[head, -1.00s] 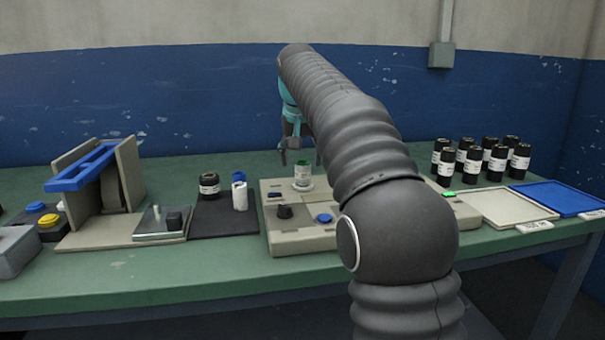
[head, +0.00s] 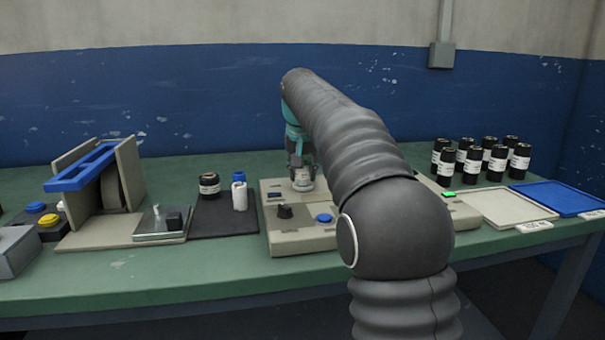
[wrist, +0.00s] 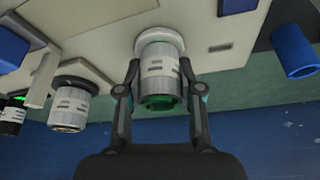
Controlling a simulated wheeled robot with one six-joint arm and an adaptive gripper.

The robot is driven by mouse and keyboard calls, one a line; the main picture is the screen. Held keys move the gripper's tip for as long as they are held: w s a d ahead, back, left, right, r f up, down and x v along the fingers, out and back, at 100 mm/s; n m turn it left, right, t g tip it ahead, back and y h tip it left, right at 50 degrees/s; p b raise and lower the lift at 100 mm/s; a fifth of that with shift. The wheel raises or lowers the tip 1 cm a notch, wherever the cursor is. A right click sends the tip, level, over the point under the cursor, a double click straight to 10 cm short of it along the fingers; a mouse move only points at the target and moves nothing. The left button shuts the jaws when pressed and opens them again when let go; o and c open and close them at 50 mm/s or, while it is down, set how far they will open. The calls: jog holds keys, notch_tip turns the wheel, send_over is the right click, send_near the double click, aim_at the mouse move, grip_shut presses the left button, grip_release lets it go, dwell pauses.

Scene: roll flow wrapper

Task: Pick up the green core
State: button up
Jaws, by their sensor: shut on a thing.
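The green core (wrist: 158,62) stands on a pale round seat (wrist: 158,42) on the beige machine (head: 300,240). It has a white label with dark print and a green end facing the wrist camera. My gripper (wrist: 158,72) is shut on it, with one finger on each side. In the head view the core (head: 303,185) shows only in part below my gripper. I see no clear gap between the core and its seat.
A blue core (wrist: 293,52) and a labelled roll (wrist: 75,103) stand on either side in the wrist view. Black rolls (head: 465,160) and trays, one beige (head: 510,207) and one blue (head: 560,197), are at the right. A wrapper stand (head: 120,185) is at the left.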

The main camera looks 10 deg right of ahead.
jog(key=shift+r, duration=0.1)
jog(key=shift+r, duration=0.55)
notch_tip(320, 180, up, 3)
jog(key=shift+f, duration=0.1)
jog(key=s+d+r, duration=0.7)
jog(key=d, duration=0.2)
jog(key=shift+d, duration=0.25)
jog(key=shift+w+a, duration=0.1)
